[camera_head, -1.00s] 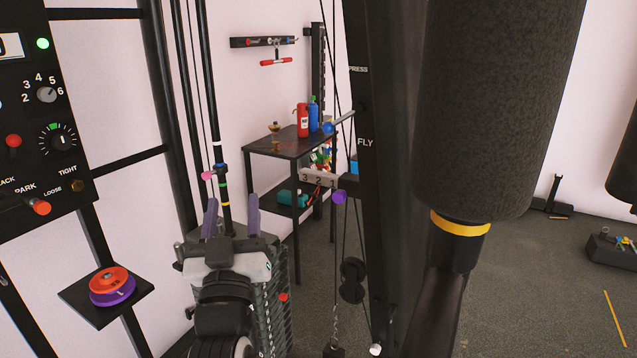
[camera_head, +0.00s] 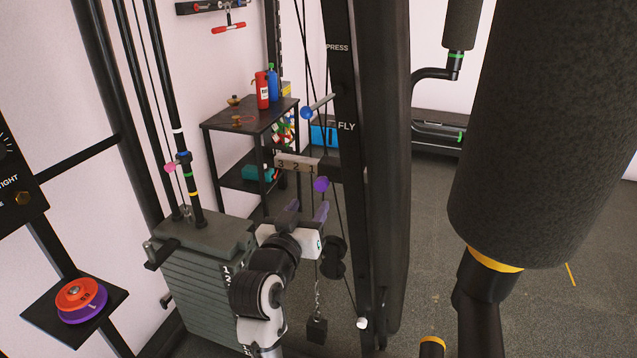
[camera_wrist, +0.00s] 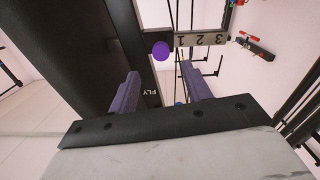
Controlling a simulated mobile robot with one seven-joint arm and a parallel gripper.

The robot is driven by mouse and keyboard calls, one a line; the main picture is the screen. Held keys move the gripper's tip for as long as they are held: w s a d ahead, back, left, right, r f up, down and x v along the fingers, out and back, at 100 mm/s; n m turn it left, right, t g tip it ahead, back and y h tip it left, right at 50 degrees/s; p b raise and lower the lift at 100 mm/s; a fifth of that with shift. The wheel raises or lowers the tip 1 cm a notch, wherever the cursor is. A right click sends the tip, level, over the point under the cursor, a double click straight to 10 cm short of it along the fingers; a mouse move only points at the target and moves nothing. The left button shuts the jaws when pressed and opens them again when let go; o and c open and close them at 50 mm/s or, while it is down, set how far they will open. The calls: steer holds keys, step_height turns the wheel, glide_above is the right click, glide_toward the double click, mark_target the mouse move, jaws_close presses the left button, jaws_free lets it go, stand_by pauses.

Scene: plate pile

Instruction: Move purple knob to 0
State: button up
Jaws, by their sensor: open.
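The purple knob (camera_head: 321,184) sits at the right end of a pale scale strip (camera_head: 293,163) marked 3, 2, 1, beside the black upright labelled FLY. In the wrist view the knob (camera_wrist: 161,51) shows as a round purple end near the strip's 1 end (camera_wrist: 201,39). A 0 mark is not visible. My gripper (camera_head: 308,210) is open and empty, just below and slightly left of the knob in the head view. In the wrist view its two purple-grey fingers (camera_wrist: 160,92) stand apart, with the knob beyond them, toward the left finger.
The black machine upright (camera_head: 347,125) stands right of the knob, with cables and a dark pulley (camera_head: 333,257) below. A weight stack (camera_head: 200,280) is left of my arm. A blue knob (camera_head: 307,112) is above. A large padded roller (camera_head: 540,130) fills the right.

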mark_target(320, 187)
steer(key=p+x, duration=0.2)
steer(key=x, duration=0.6)
steer(key=shift+w, duration=0.2)
